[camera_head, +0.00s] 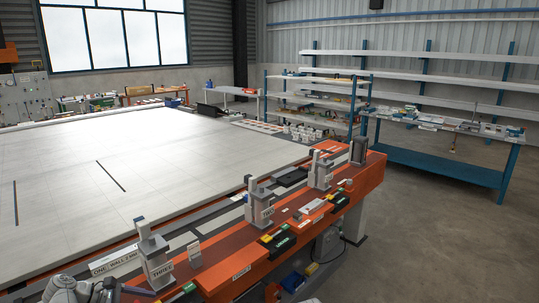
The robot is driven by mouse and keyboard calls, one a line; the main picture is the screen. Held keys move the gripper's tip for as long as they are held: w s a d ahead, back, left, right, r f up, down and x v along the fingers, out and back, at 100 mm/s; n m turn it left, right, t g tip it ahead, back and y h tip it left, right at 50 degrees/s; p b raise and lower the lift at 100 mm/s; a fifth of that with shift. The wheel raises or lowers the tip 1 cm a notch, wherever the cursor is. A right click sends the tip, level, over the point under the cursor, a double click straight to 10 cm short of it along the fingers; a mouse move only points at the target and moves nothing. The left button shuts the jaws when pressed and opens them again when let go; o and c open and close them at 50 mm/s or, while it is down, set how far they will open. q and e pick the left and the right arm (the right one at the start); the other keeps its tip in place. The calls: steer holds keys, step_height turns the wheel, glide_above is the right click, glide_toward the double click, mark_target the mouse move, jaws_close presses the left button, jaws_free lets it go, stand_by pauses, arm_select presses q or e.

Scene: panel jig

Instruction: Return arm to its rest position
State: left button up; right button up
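A grey, rounded part of my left arm shows at the bottom left edge, cut off by the frame. A dark bar beside it, near the orange bench (225,272), may belong to its gripper; I cannot make out two fingertips or anything held. My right arm and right gripper are not in view. Close to the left arm stands a grey clamp post labelled THREE (154,262). Further along the bench are a second labelled post (260,206) and a third grey post (320,172).
A large pale panel table (150,150) fills the left. Black and yellow-green boxes (277,239) line the bench's front edge. A blue workbench (455,167) and shelving (318,97) stand behind. The concrete floor (440,250) at the right is clear.

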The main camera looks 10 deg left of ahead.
arm_select(q)
steer(key=s+d+f+m+g+y+b, duration=0.25)
steer(key=d+f+m, duration=0.35)
steer(key=d+m, duration=0.4)
steer(key=s+d+f+m+g+y+b, duration=0.25)
steer(key=d+f+m+y, duration=0.35)
steer(key=d, duration=0.7)
steer(key=s+d+f+m+g+y+b, duration=0.1)
steer(key=s+d+f+m+y+b, duration=0.25)
steer(key=d+m, duration=0.7)
step_height(320, 180, up, 12)
steer(key=h+p, duration=0.2)
steer(key=p, duration=1.2)
steer(key=shift+d+r+n, duration=0.15)
steer(key=shift+n, duration=0.3)
